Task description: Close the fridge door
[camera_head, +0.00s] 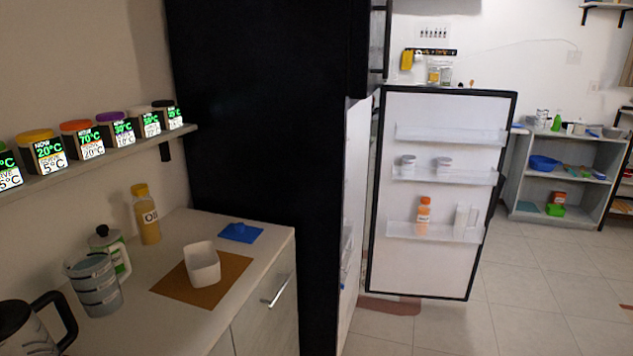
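The fridge door (440,270) stands wide open on the right side of the black fridge (255,110). Its white inner face with a dark edge is turned toward me. Its shelves (452,135) hold two small white jars (408,163), an orange-capped bottle (424,214) and a white carton (461,220). Only a narrow strip of the fridge's lit interior (352,220) shows. Neither of my grippers is in view.
A counter (130,325) at the left holds an oil bottle (146,215), a white container (202,263) on a brown mat (225,285) and a blue item (240,232). A spice shelf (100,155) hangs above. Tiled floor (540,290) is open at the right; grey shelves (512,180) stand behind.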

